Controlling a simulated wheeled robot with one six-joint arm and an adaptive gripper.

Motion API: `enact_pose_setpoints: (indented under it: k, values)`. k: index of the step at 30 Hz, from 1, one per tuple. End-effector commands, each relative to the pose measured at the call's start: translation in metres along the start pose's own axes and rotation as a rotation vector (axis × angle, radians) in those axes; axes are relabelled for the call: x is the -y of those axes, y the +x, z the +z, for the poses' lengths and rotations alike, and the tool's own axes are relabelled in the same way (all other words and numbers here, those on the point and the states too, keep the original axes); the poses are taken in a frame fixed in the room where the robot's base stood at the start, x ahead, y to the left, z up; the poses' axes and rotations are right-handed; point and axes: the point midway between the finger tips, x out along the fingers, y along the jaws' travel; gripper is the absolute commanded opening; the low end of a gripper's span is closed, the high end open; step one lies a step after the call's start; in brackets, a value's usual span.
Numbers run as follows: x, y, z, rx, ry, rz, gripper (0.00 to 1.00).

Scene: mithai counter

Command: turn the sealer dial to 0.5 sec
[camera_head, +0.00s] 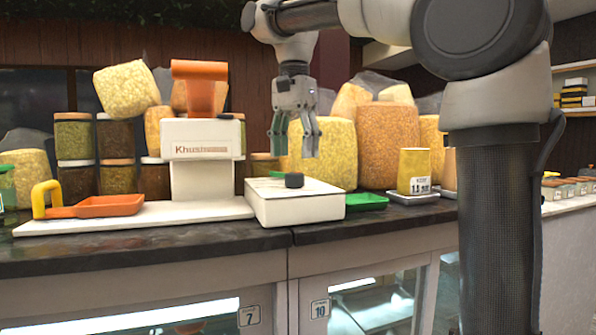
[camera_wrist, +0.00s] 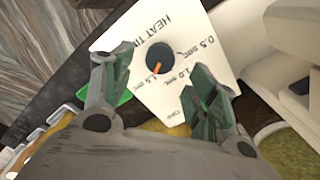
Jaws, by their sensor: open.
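The sealer dial is a round black knob (camera_head: 294,180) on top of a low white box (camera_head: 300,208) on the counter. In the wrist view the dial (camera_wrist: 160,56) sits on a white panel (camera_wrist: 205,40) printed with "HEAT TI…", "0.5 SEC", "1.0 SEC" and "1.5 SEC". Its orange pointer (camera_wrist: 156,68) points toward the 1.5 sec mark. My gripper (camera_head: 294,150) is open and empty, pointing down above the dial and apart from it. In the wrist view the fingers (camera_wrist: 160,64) appear on either side of the dial.
A white machine marked "Khush" (camera_head: 200,140) stands left of the box, with an orange tray (camera_head: 110,205) beside it. A green tray (camera_head: 366,202) and a yellow cup (camera_head: 413,170) are to the right. Jars and large snack bags (camera_head: 388,140) line the back.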

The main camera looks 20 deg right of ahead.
Motion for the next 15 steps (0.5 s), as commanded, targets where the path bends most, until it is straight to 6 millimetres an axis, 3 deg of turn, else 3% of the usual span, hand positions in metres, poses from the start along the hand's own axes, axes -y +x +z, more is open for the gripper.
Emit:
enact_pose_setpoints:
  k: [7, 15]
  values:
    - [-0.001, 0.04, 0.0, 0.0, -0.001, 0.001, 0.58]
    - [0.0, 0.053, 0.0, -0.001, -0.002, -0.002, 0.58]
